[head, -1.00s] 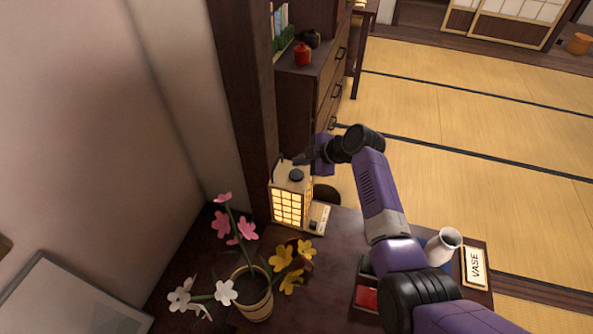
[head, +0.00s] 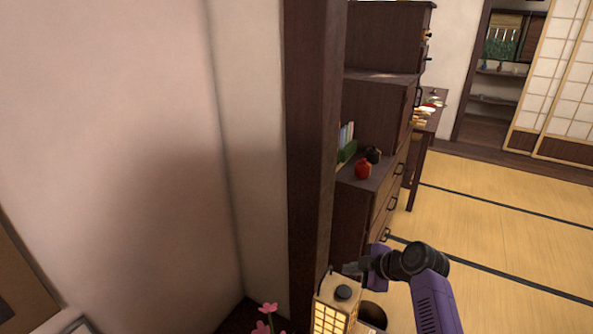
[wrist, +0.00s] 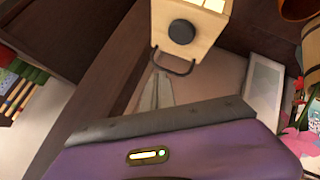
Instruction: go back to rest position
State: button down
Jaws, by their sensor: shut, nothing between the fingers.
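My gripper (head: 352,268) is at the end of the purple arm at the bottom of the head view, just above and behind the lit paper lantern (head: 333,309). In the wrist view my gripper (wrist: 160,78) shows as thin grey fingers close together, with nothing between them. The lantern's wooden top with its dark round knob and handle (wrist: 182,32) is just beyond the fingertips in that view. I cannot tell whether the fingers touch the handle.
A dark wooden post (head: 310,130) stands close to my gripper. Behind it is a cabinet (head: 378,120) with a red jar (head: 363,169) on its lower top. Pink flowers (head: 266,315) show at the bottom edge. Open tatami floor (head: 490,215) lies to the right.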

jog(key=w+d+r+m+t+h, duration=0.2)
jog(key=w+d+r+m+t, duration=0.1)
jog(key=w+d+r+m, duration=0.15)
jog(key=s+d+r+m+t+h, duration=0.1)
jog(key=s+d+m+t+h, duration=0.15)
jog(key=s+m, duration=0.25)
jog(key=s+a+r+m, duration=0.2)
jog(key=s, duration=1.6)
jog(key=s+a+r+m+t, duration=0.1)
jog(key=s+a+r+m, duration=0.1)
jog(key=s, duration=1.5)
jog(key=s+a+r+m+t, duration=0.1)
jog(key=s+a+r+m, duration=0.1)
jog(key=s, duration=1.6)
jog(key=shift+s+a+h, duration=0.35)
jog(key=shift+a+h, duration=0.1)
jog(key=shift+a, duration=0.35)
